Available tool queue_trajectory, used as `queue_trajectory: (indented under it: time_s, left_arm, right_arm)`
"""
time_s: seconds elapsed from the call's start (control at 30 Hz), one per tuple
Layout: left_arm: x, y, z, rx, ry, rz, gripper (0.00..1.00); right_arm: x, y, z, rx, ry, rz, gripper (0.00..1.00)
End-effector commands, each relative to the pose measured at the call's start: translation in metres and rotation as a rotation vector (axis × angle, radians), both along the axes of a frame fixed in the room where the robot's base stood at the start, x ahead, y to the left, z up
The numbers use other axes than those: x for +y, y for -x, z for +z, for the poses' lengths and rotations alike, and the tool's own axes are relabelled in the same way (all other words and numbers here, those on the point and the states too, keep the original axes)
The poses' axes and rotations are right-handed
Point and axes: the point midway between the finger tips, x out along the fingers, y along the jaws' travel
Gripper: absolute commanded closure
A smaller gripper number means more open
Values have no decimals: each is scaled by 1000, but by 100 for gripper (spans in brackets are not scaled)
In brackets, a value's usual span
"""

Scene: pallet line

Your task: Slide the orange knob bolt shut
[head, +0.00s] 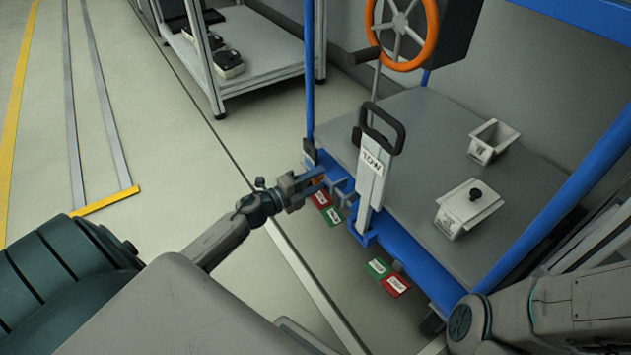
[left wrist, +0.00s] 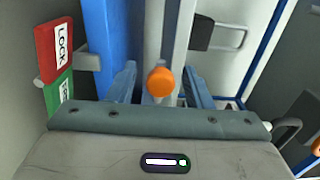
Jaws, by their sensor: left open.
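The orange knob (left wrist: 161,82) of the bolt shows in the left wrist view, between the two fingers of my left gripper (left wrist: 160,88). The fingers stand apart on either side of it, with visible gaps, so the gripper is open. In the head view my left gripper (head: 311,184) is at the front left edge of the blue cart, and its fingers largely hide the knob. A red LOCK label (left wrist: 57,50) sits above a green label (left wrist: 60,95) at the left of the wrist view. My right gripper is out of view.
The cart has a grey deck (head: 430,120), a white TOW handle (head: 371,170) with a black grip, and two small bins (head: 493,142) and (head: 468,208). Another red and green label pair (head: 397,285) hangs further right.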

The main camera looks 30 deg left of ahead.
Motion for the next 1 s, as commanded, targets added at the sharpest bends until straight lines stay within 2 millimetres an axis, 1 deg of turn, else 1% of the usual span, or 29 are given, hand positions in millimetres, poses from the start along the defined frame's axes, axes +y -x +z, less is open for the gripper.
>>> queue_trajectory:
  time_s: [0.23,0.27,0.3,0.37,0.4,0.47,0.5,0.67,0.77,0.9,1.0]
  left_arm:
    - [0,-1,0,0,1,0,54]
    - [0,-1,0,0,1,0,56]
    - [0,-1,0,0,1,0,64]
    - [0,-1,0,0,1,0,76]
    - [0,-1,0,0,0,0,84]
    - [0,-1,0,0,0,0,96]
    - [0,-1,0,0,0,0,100]
    - [-1,0,1,0,1,0,100]
    - [-7,2,3,1,3,0,100]
    - [-21,8,4,2,5,-1,100]
    - [-26,10,1,1,2,-1,100]
  right_arm:
    - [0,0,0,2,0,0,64]
    - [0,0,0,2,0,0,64]
    - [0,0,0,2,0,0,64]
    - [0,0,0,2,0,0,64]
    - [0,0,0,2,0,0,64]
    - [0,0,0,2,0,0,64]
    - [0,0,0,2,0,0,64]
    - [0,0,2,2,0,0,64]
    - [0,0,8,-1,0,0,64]
    - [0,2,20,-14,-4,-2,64]
    - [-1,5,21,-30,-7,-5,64]
